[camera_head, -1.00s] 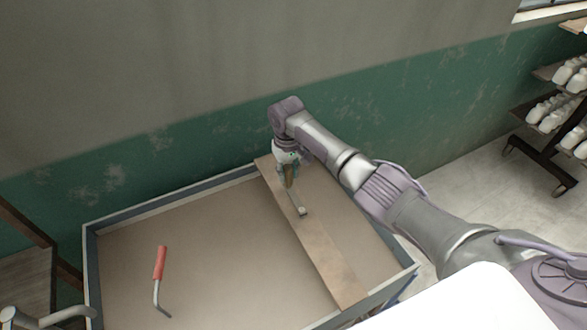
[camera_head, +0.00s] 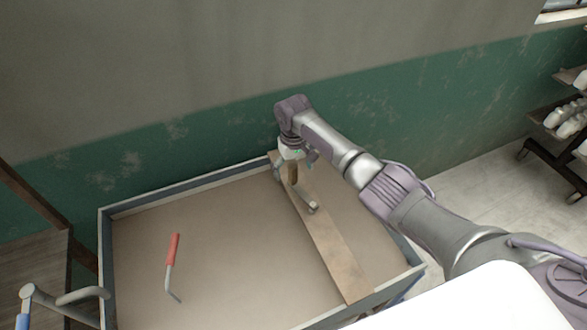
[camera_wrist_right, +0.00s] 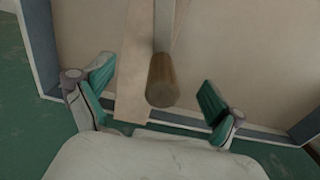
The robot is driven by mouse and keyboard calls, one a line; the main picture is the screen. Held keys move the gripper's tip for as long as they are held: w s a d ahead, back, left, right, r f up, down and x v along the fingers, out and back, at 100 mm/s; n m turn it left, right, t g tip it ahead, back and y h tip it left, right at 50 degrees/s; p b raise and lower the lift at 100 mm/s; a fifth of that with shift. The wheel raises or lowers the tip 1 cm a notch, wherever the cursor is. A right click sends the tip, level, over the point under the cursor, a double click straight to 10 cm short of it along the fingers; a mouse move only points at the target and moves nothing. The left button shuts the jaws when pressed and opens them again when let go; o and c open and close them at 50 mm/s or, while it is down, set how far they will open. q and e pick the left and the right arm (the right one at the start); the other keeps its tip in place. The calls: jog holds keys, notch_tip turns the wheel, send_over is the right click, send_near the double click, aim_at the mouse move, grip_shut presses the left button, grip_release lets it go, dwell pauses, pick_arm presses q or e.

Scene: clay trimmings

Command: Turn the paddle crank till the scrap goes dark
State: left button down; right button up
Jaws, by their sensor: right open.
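The paddle crank sits on a wooden plank (camera_head: 340,262) laid across the tub. Its metal arm (camera_head: 306,200) runs from a pale pivot up to a brown wooden grip (camera_head: 293,173), at the plank's far end. My right gripper (camera_head: 293,166) is at this grip with its fingers spread. In the right wrist view, the open right gripper (camera_wrist_right: 157,92) has its teal fingers on either side of the brown grip (camera_wrist_right: 162,82), with gaps on both sides. The scrap appears as an even light tan-brown surface (camera_head: 215,240) in the tub. My left gripper is out of view.
The tub's grey-blue rim (camera_head: 195,179) stands close to the green wall. A red-handled tool (camera_head: 173,250) lies in the tub's left part. Grey bent pipes (camera_head: 65,299) are at lower left. A wheeled rack (camera_head: 560,125) of white pieces stands at far right.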

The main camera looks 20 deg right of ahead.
aim_at(294, 165)
notch_tip(294, 165, up, 3)
jog(key=p, duration=0.3)
jog(key=shift+r, duration=0.15)
jog(key=shift+r+p, duration=0.9)
jog(key=shift+r, duration=1.95)
